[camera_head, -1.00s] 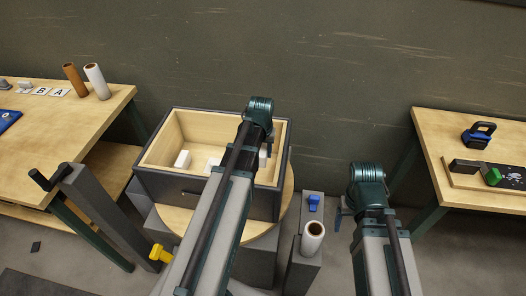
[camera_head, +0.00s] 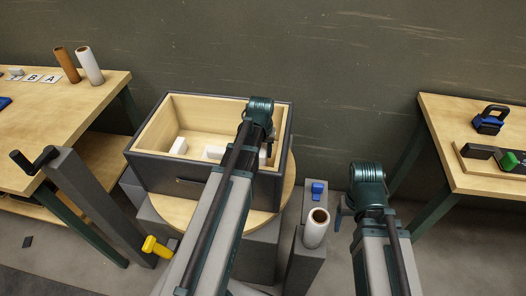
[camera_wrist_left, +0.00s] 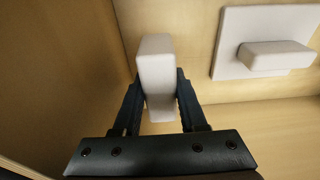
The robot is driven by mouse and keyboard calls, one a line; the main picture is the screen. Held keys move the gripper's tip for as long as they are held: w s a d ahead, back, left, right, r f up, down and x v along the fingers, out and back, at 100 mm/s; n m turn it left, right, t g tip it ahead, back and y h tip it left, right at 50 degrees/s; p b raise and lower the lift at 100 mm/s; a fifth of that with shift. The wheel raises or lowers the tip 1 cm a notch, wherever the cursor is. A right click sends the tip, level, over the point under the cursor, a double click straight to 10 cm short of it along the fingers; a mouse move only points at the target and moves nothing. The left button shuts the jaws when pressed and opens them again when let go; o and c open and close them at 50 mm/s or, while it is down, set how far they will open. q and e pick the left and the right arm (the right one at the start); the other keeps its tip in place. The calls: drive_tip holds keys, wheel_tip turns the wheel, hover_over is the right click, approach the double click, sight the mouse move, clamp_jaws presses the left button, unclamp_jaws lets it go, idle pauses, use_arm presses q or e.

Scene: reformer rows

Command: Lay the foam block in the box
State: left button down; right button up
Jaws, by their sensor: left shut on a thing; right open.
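The open box (camera_head: 160,172), grey outside and pale wood inside, stands on a round wooden top. My left gripper (camera_head: 268,148) is inside its right part. In the left wrist view the gripper (camera_wrist_left: 158,100) is shut on a white foam block (camera_wrist_left: 156,58), its fingers on either side. In the head view the arm hides most of this block. Another white block (camera_wrist_left: 275,55) lies on a white flat pad (camera_wrist_left: 235,32) in the box. The head view also shows a white block (camera_head: 180,146) at the box's left. My right gripper (camera_head: 341,213) is open and empty, right of the box.
A grey post with a paper roll (camera_head: 316,228) and a blue piece (camera_head: 317,188) stands between the box and my right arm. A yellow handle (camera_head: 155,246) sticks out below the box. Wooden tables stand left (camera_head: 75,100) and right (camera_head: 450,120).

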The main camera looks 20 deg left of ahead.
use_arm(q)
drive_tip(key=shift+f+b, duration=1.8)
drive_tip(key=shift+f, duration=0.3)
drive_tip(key=shift+c, duration=1.9)
unclamp_jaws()
drive_tip(key=shift+r, duration=0.2)
drive_tip(key=r+p, duration=0.4)
drive_tip(key=s+r+p, duration=0.1)
drive_tip(key=r+p, duration=0.4)
drive_tip(key=s+r+p, duration=0.1)
drive_tip(key=r+p, duration=0.3)
drive_tip(key=shift+d+r+p, duration=0.2)
drive_tip(key=shift+d+p, duration=0.1)
drive_tip(key=shift+p, duration=0.05)
